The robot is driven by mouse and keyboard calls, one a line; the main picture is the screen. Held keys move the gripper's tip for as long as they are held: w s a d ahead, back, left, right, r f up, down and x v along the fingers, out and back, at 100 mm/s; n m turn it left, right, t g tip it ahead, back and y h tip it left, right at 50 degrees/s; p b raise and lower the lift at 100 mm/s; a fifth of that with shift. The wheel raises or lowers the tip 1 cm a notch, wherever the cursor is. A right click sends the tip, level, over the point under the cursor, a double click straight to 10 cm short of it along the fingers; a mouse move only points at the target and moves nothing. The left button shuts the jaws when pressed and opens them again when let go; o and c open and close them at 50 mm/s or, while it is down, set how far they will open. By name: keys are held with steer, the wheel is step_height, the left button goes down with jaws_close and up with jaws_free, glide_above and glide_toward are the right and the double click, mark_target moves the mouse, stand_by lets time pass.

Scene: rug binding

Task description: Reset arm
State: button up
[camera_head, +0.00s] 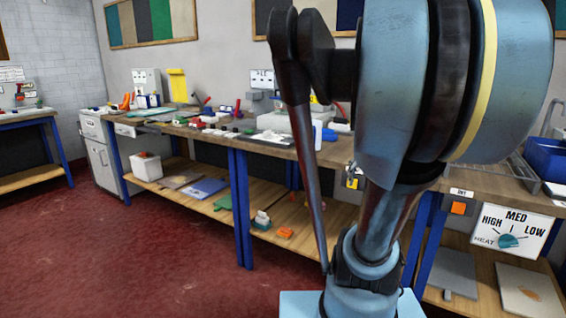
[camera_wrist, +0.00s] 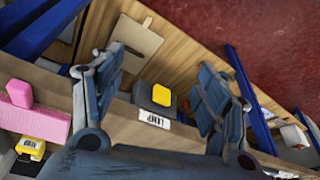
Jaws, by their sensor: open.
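My gripper (camera_wrist: 160,92) shows in the wrist view with its two dark blue-grey fingers spread wide apart. Nothing is held between them. Beyond the gap, a dark box with a yellow button (camera_wrist: 161,95) is on the wooden bench edge, with a white label (camera_wrist: 153,118) beside it. I cannot tell how far it is from the fingers. In the head view my raised arm fills the centre right and hides part of the long workbench (camera_head: 222,140). My gripper cannot be made out there.
A pink block (camera_wrist: 35,112) and a yellow tag (camera_wrist: 31,149) are left in the wrist view. The head view shows a blue bin (camera_head: 545,158), a heat dial sign (camera_head: 512,233) and a lower shelf (camera_head: 170,190). Red floor (camera_head: 130,260) is clear at the left.

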steer(key=s+a+f+n, duration=0.1)
steer(key=s+a+f, duration=0.3)
steer(key=s+f, duration=0.2)
steer(key=s+a+f+n+g, duration=0.1)
steer(key=s+a+f, duration=0.3)
steer(key=s+f, duration=0.2)
steer(key=shift+s+y, duration=0.3)
steer(key=shift+s, duration=0.25)
steer(key=shift+a, duration=0.1)
steer(key=shift+w+f, duration=0.15)
steer(key=shift+w, duration=0.3)
steer(key=shift+c, duration=0.6)
